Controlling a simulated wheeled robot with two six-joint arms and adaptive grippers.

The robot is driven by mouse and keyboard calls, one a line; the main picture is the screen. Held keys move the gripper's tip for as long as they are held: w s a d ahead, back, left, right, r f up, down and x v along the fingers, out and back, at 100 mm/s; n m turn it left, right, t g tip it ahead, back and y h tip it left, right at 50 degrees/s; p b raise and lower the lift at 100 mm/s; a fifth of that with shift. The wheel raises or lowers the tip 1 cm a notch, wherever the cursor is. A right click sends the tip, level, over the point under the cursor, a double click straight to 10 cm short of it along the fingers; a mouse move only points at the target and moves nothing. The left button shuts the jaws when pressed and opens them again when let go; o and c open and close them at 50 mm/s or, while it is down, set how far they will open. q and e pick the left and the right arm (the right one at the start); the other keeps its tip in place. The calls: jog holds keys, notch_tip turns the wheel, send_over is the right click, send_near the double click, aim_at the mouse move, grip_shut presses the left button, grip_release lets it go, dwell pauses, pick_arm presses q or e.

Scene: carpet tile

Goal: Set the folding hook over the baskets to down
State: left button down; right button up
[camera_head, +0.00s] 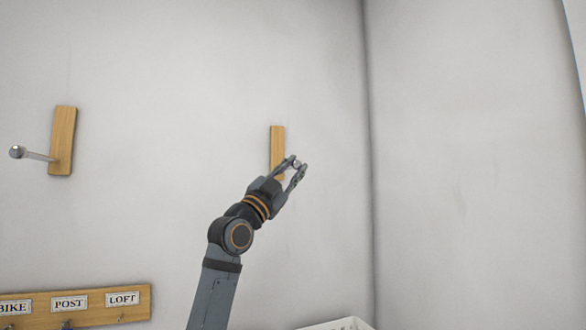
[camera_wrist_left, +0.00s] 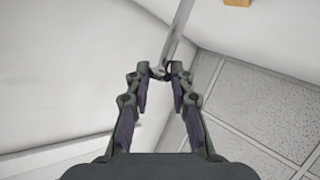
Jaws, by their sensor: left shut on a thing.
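A narrow wooden plate (camera_head: 277,143) is on the back wall, left of the room corner. My left gripper (camera_head: 297,164) is in front of its lower end and partly covers it. The wrist view shows a grey metal hook rod (camera_wrist_left: 178,35) whose end lies between the two fingertips. My left gripper (camera_wrist_left: 160,73) is shut on that end. The rod's root is out of the wrist view, so its exact angle is hard to tell. A corner of the wooden plate (camera_wrist_left: 237,2) shows at the top edge there. My right gripper is not in view.
A second wooden plate (camera_head: 62,140) with a hook (camera_head: 36,155) sticking out is further left. A wooden rail (camera_head: 133,302) with labels such as POST and LOFT is lower left. A white rim (camera_head: 338,324) shows at the bottom edge. The wall to the right is bare.

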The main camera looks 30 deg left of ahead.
pick_arm(q)
jog(key=shift+w+f, duration=0.15)
jog(key=shift+f, duration=0.05)
jog(key=c, duration=1.4)
grip_release()
jog(key=shift+w+a, duration=0.1)
jog(key=shift+a, duration=0.1)
jog(key=v, duration=0.7)
jog(key=shift+f, duration=0.2)
jog(key=shift+a, duration=0.1)
